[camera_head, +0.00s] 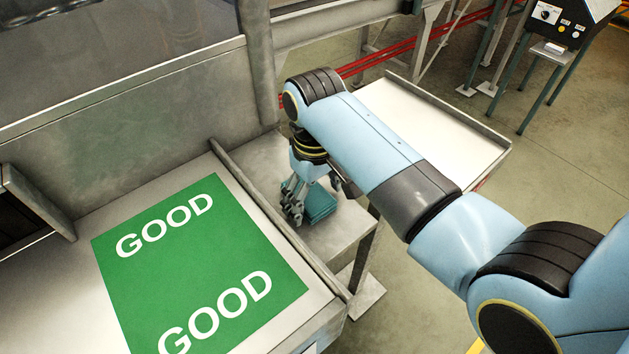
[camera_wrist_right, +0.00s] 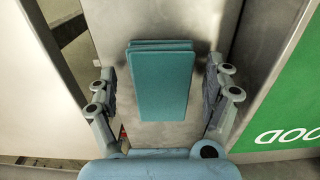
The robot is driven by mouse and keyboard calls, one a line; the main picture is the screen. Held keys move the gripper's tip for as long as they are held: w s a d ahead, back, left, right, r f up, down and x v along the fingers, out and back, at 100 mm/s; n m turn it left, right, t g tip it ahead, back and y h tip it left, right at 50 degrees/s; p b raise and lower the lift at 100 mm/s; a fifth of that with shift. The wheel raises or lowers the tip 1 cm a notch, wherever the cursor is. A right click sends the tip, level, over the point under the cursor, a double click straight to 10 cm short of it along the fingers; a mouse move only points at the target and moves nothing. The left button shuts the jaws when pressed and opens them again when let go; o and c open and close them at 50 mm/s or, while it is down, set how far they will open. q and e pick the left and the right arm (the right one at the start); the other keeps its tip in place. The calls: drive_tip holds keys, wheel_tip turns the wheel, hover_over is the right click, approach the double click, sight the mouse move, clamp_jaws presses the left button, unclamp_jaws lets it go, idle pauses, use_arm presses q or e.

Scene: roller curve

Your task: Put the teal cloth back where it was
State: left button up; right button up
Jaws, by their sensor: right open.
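The teal cloth (camera_head: 319,204) is a folded stack lying on a grey metal shelf (camera_head: 345,226) to the right of the green sheet. In the right wrist view the cloth (camera_wrist_right: 161,85) lies between the two spread fingers, with gaps on both sides. My right gripper (camera_head: 310,200) is open just above and around the cloth, pointing down, and partly hides it in the head view. It also shows in the right wrist view (camera_wrist_right: 160,100), empty. My left gripper is not in view.
A green sheet marked GOOD (camera_head: 200,260) lies on the table at left, with a raised metal edge (camera_head: 275,222) beside the shelf. A white-topped tray (camera_head: 435,125) is at right behind my right arm. A control stand (camera_head: 560,45) is at the far back right.

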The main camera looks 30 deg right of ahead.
sight(315, 197)
wheel_tip(315, 197, up, 12)
drive_tip(key=b, duration=0.1)
drive_tip(key=shift+f, duration=0.1)
idle(0.6)
